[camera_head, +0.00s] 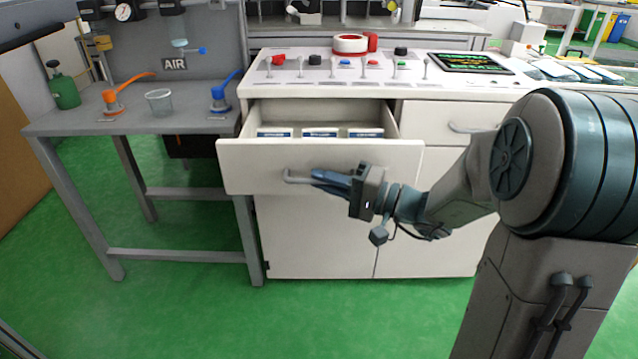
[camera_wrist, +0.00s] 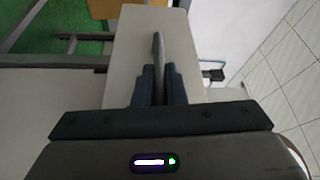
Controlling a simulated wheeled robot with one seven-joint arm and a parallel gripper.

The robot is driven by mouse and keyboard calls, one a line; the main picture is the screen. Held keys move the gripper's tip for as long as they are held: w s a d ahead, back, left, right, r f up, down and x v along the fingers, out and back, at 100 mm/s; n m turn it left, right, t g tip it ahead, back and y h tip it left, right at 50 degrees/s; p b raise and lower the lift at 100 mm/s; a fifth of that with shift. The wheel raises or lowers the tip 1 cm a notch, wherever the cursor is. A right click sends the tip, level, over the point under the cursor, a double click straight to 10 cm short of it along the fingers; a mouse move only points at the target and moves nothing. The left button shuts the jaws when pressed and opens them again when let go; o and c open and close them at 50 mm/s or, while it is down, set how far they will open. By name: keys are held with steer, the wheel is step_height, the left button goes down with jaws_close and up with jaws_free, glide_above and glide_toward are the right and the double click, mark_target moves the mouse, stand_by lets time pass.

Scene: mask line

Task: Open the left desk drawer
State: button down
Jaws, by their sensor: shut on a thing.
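The left desk drawer (camera_head: 240,165) is pulled out of the white desk (camera_head: 300,225), and several blue-and-white boxes (camera_head: 320,132) show inside it. Its grey handle (camera_head: 290,177) is on the drawer front. My gripper (camera_head: 318,177) reaches in from the right and is shut on this handle. In the wrist view the two dark fingers (camera_wrist: 159,85) close on either side of the handle (camera_wrist: 157,45), with the pale drawer front (camera_wrist: 125,40) behind. The part of the handle between the fingers is hidden.
The right drawer (camera_head: 425,120) is shut. The desk top bears switches, buttons, a white-and-red roll (camera_head: 350,43) and a dark screen (camera_head: 468,63). A grey side table (camera_head: 60,124) with valves and a clear cup (camera_head: 159,102) stands close at left. Green floor (camera_head: 190,310) in front is clear.

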steer(key=shift+s, duration=0.35)
steer(key=c, duration=1.5)
jaws_free()
steer(key=p+v, duration=0.3)
steer(key=v, duration=1.1)
